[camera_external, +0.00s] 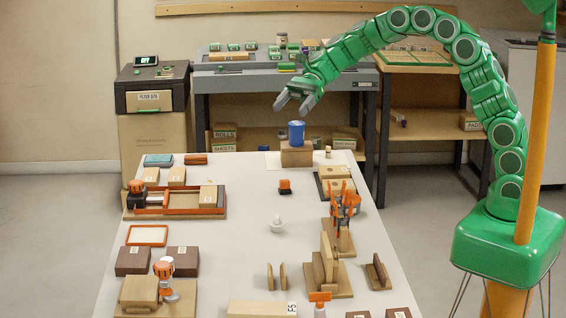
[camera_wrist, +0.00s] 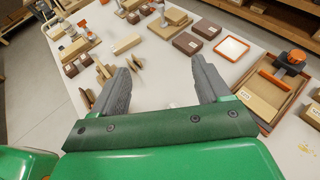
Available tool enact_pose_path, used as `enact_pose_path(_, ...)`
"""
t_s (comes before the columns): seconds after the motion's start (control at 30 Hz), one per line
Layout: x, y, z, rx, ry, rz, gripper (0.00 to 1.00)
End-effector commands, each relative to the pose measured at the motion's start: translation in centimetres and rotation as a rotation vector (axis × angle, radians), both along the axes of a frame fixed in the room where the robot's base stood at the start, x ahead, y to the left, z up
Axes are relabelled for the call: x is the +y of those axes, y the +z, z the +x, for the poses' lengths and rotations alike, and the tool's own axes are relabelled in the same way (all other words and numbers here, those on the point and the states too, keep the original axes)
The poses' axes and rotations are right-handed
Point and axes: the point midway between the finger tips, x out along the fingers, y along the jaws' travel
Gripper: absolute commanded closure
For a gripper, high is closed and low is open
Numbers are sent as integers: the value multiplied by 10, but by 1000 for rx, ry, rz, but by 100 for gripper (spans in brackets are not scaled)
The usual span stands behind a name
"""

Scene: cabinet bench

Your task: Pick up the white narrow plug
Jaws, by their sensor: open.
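A small white plug (camera_external: 277,223) stands upright in the open middle of the white table. My gripper (camera_external: 297,101) is open and empty, high over the far end of the table, well apart from the plug and above the blue cup. Its two grey fingers (camera_wrist: 161,68) are spread wide in the wrist view with bare table between them.
A blue cup (camera_external: 297,132) stands on a wooden block (camera_external: 296,154) at the far edge. A small orange-and-black piece (camera_external: 285,187) lies beyond the plug. An orange-framed vise (camera_external: 175,201) is left; orange clamps (camera_external: 343,202) and upright wooden boards (camera_external: 327,258) are right. Table around the plug is clear.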

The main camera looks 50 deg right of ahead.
Motion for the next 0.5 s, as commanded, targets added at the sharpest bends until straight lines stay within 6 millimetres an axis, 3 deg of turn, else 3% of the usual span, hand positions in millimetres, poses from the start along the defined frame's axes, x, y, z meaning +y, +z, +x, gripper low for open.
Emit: enact_pose_path(0.5, 1, -113, -2, 6, 2, -1, 24)
